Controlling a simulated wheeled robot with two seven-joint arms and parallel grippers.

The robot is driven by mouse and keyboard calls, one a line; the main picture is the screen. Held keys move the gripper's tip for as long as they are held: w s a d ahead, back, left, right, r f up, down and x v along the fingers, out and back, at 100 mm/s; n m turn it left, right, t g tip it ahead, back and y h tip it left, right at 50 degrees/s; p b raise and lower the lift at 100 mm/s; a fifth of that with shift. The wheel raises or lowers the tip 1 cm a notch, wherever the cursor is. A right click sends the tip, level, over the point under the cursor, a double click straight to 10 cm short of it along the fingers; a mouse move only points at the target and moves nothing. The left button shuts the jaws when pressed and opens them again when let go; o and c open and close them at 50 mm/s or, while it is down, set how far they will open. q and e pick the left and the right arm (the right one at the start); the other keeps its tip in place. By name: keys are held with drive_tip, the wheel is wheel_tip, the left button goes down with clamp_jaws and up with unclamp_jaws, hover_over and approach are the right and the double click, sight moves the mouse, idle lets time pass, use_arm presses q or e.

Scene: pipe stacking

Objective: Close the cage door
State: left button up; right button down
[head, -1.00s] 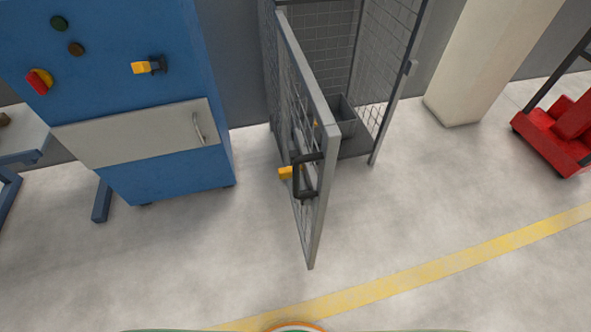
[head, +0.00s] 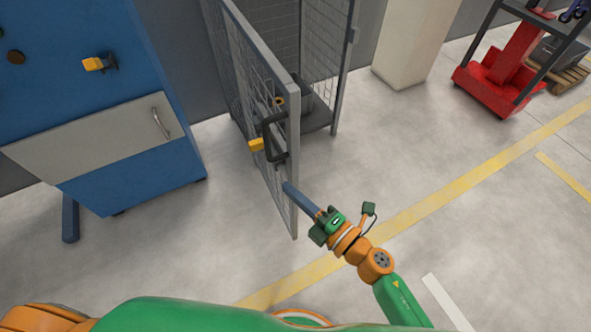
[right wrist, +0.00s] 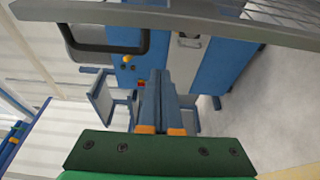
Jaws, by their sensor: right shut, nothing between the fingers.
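The cage door (head: 291,140) is a grey framed mesh panel, standing swung out from the grey cage (head: 345,70). A black handle (head: 273,138) and a yellow latch piece (head: 256,144) sit on its outer edge. My right gripper (head: 287,186) is shut and empty, its fingertips at the lower part of the door's edge, below the handle; I cannot tell if they touch. In the right wrist view the shut fingers (right wrist: 160,80) point past the door frame (right wrist: 200,20) and handle (right wrist: 105,45). My left gripper is not in view.
A blue cabinet (head: 130,170) stands left of the cage. A pale pillar (head: 405,40) and a red cart (head: 505,70) stand to the right. A grey bin (head: 301,92) is inside the cage. The floor with the yellow line (head: 430,200) is clear.

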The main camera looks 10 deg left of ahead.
sight(291, 170)
drive_tip(key=w, duration=0.3)
drive_tip(key=w+a, duration=0.1)
drive_tip(key=w, duration=0.2)
drive_tip(key=shift+a+b, duration=0.15)
drive_tip(key=shift+b, duration=0.25)
